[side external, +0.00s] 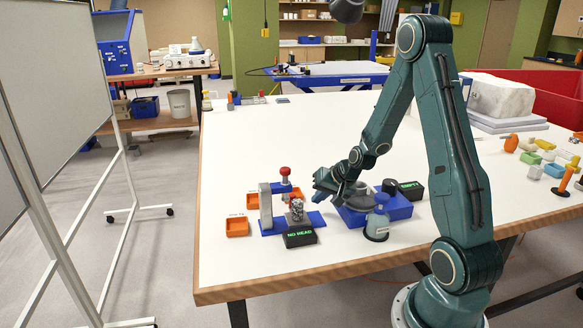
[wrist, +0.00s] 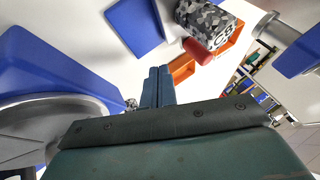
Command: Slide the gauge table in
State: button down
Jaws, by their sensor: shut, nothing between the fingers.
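The gauge has a grey upright block (side external: 265,206), a red knob (side external: 285,171) and a small dark display reading "NO READ" (side external: 300,238). A flat blue plate (side external: 316,219), which looks like the gauge table, sticks out on the gauge's right side; a blue plate also shows at the top of the wrist view (wrist: 135,26). A grey patterned cylinder (side external: 297,210) stands at the gauge, and shows in the wrist view (wrist: 212,20). My gripper (side external: 322,188) is shut and empty, above the table and right of the gauge. Its fingers (wrist: 157,80) are together, apart from the plate.
A blue unit with a round grey top (side external: 378,208) and its own display (side external: 411,190) stands close right of my gripper. Orange trays (side external: 237,227) lie around the gauge.

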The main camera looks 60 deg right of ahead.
jog(key=v, duration=0.9)
jog(key=shift+s+r, duration=0.15)
jog(key=shift+r, duration=0.15)
jog(key=shift+a, duration=0.1)
jog(key=w+d+n+g+y, duration=0.1)
jog(key=w+d+n+y, duration=0.3)
jog(key=d+n, duration=0.5)
jog(key=shift+w+y, duration=0.4)
jog(key=shift+y, duration=0.4)
